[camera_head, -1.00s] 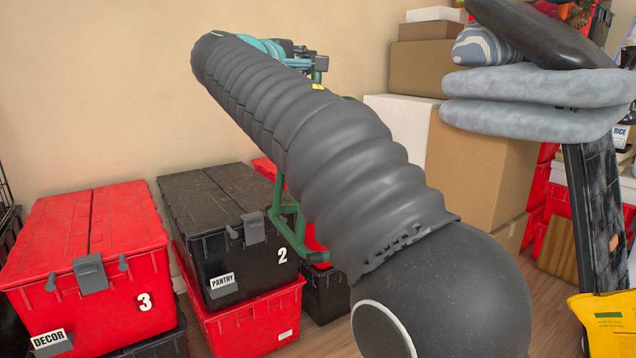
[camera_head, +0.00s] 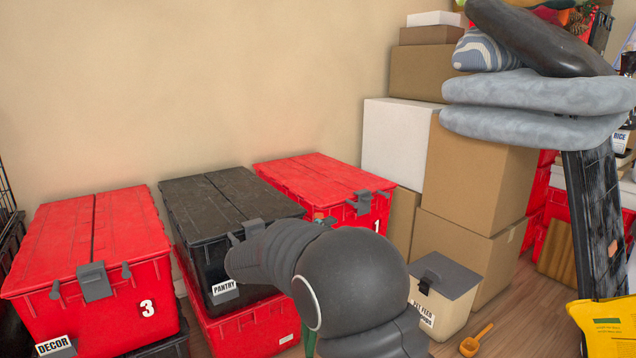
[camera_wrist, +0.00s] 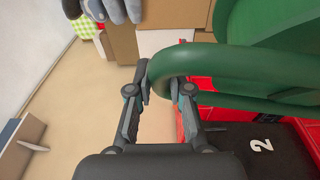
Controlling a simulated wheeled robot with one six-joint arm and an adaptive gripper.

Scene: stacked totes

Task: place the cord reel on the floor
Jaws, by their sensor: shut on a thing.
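The green cord reel (camera_wrist: 275,65) fills the upper right of the wrist view, close to the camera. My gripper (camera_wrist: 165,85) is shut on its green tube frame, with one finger on each side of the tube. In the head view my own arm hides most of the reel; only a thin green piece (camera_head: 310,344) shows at the bottom edge. A strip of wood floor (camera_head: 515,315) shows at the lower right; the floor under the reel is hidden.
Red tote 3 (camera_head: 62,235), black tote 2 (camera_head: 190,215) and red tote 1 (camera_head: 320,180) stand along the wall. A beige pet feed bin (camera_head: 447,312) and an orange scoop (camera_head: 475,341) are right of my arm. Cardboard boxes (camera_head: 480,180) are stacked behind; a yellow bag (camera_head: 608,325) is far right.

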